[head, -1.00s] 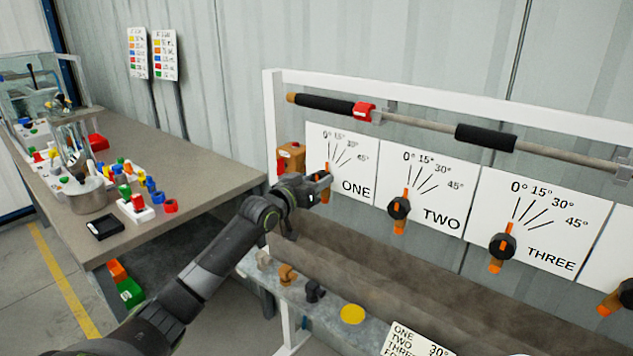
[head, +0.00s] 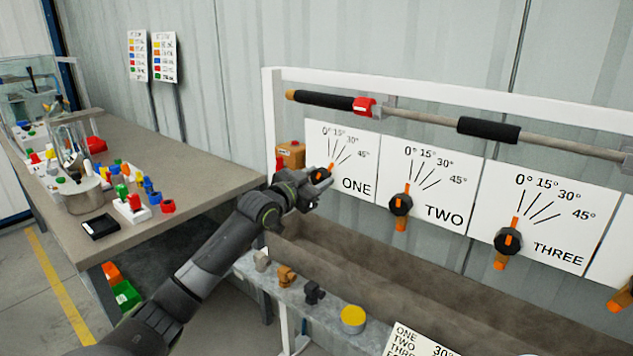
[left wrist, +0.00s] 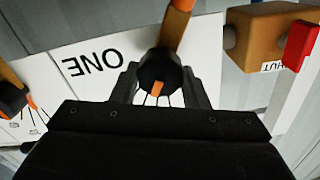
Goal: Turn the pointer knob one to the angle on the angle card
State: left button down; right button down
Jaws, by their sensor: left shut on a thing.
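Pointer knob one (head: 323,174) is a dark round knob with an orange pointer on the white dial plate ONE (head: 357,187), marked 0°, 15°, 30° and 45°. My left gripper (head: 318,181) is shut on it and hides much of it in the head view. In the left wrist view, upside down, the knob (left wrist: 160,72) sits between the two fingers of the gripper (left wrist: 161,85). Its orange bar tilts from vertical; the exact angle reached is unclear. The angle card (head: 420,341) is cut off at the bottom edge; ONE and 30° show on its top line.
Knob two (head: 400,205) and knob three (head: 508,242) stand to the right, pointers near 0°. A brown box with a red part (head: 290,155) is close left of plate ONE. A rail with black grips (head: 487,130) runs above. A shelf with small parts (head: 286,276) lies below.

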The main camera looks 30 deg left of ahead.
dwell(0.3)
pick_arm(q)
jog(key=c, duration=1.2)
grip_release()
jog(key=o, duration=0.4)
jog(key=shift+s+a+p, duration=0.2)
jog(key=shift+s+p, duration=0.35)
jog(key=shift+s, duration=2.35)
jog(key=shift+s+a+p, duration=0.25)
jog(key=shift+s+p, duration=0.25)
jog(key=shift+s, duration=2.35)
jog(key=shift+s+a+p, duration=0.2)
jog(key=shift+s+p, duration=0.35)
jog(key=shift+s, duration=2.35)
